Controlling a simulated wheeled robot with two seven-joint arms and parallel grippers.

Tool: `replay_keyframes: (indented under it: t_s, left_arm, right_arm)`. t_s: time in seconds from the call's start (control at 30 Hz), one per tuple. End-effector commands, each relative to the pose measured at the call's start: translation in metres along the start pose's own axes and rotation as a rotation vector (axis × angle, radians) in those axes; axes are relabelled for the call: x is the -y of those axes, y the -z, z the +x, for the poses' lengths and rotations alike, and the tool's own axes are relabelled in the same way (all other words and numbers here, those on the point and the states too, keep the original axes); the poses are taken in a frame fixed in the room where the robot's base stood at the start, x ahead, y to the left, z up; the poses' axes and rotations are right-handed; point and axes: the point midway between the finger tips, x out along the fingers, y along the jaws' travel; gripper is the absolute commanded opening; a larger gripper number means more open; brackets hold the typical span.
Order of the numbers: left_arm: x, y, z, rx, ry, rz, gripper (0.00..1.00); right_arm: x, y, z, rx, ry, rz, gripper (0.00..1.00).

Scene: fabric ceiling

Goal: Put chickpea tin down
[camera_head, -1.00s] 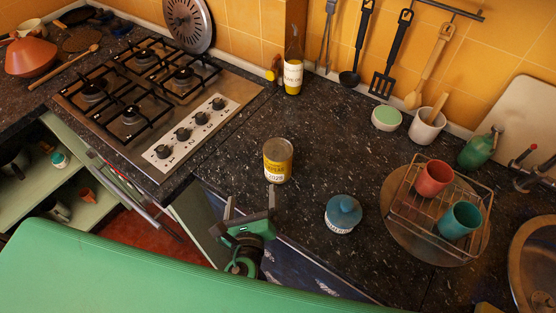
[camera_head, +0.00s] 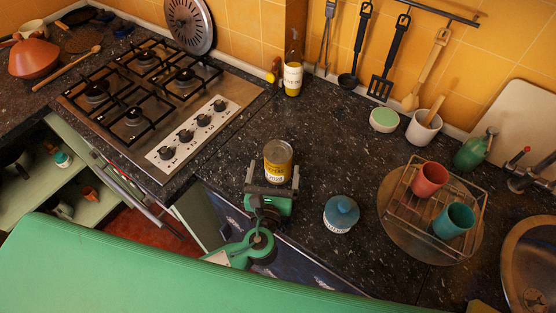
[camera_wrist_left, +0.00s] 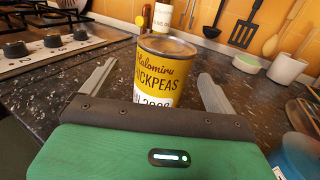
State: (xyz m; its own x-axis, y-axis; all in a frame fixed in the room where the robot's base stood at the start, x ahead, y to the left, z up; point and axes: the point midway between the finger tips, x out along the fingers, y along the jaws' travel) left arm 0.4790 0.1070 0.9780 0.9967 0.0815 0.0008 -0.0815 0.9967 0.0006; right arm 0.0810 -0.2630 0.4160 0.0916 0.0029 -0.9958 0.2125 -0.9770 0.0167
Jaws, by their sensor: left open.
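The chickpea tin (camera_head: 278,161), yellow and white with a grey metal top, stands upright on the dark speckled counter near its front edge. It also shows in the left wrist view (camera_wrist_left: 160,72), where its label reads chickpeas. My left gripper (camera_head: 272,174) is open at the front of the tin. In the left wrist view its two fingers (camera_wrist_left: 158,88) are spread wide, one on each side of the tin, with gaps between them and it. The lower part of the tin is hidden behind the gripper body. My right gripper is not in view.
A blue lidded jar (camera_head: 341,214) stands right of the tin. A wire rack (camera_head: 401,209) with a red and a teal cup is further right. The gas hob (camera_head: 150,100) lies left, and an oil bottle (camera_head: 293,70) stands behind. The counter behind the tin is clear.

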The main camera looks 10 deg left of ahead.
Motion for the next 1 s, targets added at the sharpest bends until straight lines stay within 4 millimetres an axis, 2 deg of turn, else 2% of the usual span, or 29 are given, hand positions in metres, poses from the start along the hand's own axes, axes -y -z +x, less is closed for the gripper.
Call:
replay_keyframes:
  t_s: [0.2,0.33,0.63,0.67,1.0]
  left_arm:
    - [0.005,-0.003,0.029,0.001,-0.001,0.001,0.92]
    - [0.004,0.000,0.044,0.000,-0.001,0.000,0.92]
    - [0.004,0.002,0.049,-0.001,0.000,-0.001,0.92]
    - [0.004,0.002,0.048,-0.001,0.000,-0.001,0.88]
    - [0.004,0.001,0.049,0.001,-0.001,-0.001,0.23]
  right_arm:
    - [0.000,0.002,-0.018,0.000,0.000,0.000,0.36]
    - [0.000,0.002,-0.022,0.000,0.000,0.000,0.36]
    - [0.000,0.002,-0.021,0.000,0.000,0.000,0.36]
    - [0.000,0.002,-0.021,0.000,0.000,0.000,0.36]
    - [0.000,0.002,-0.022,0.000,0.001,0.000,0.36]
